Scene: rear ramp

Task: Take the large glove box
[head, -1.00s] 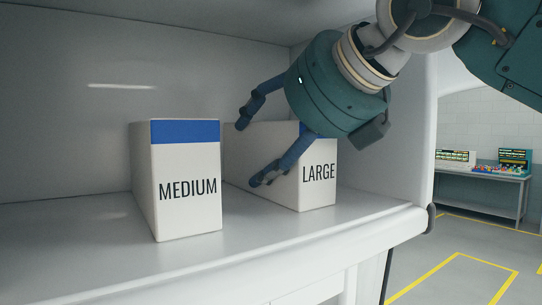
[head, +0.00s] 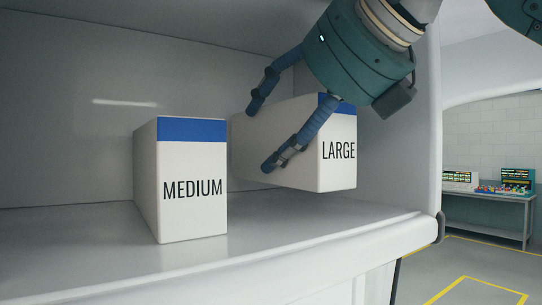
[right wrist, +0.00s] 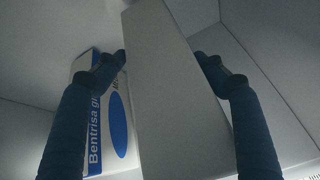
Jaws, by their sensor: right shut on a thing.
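The large glove box (head: 339,170) is white with a blue band and the word LARGE on its front. My right gripper (head: 259,139) reaches over it from above, one finger on each side, shut on it. The box is held up off the shelf and slightly tilted. In the right wrist view the box (right wrist: 175,95) is a plain pale block between the two blue fingers (right wrist: 165,62). My left gripper is not in view.
The medium glove box (head: 192,195) stands upright on the white shelf (head: 290,222), left of the large one. The compartment's right side wall (head: 420,130) is close to my right gripper. A bench with equipment (head: 490,205) stands far right.

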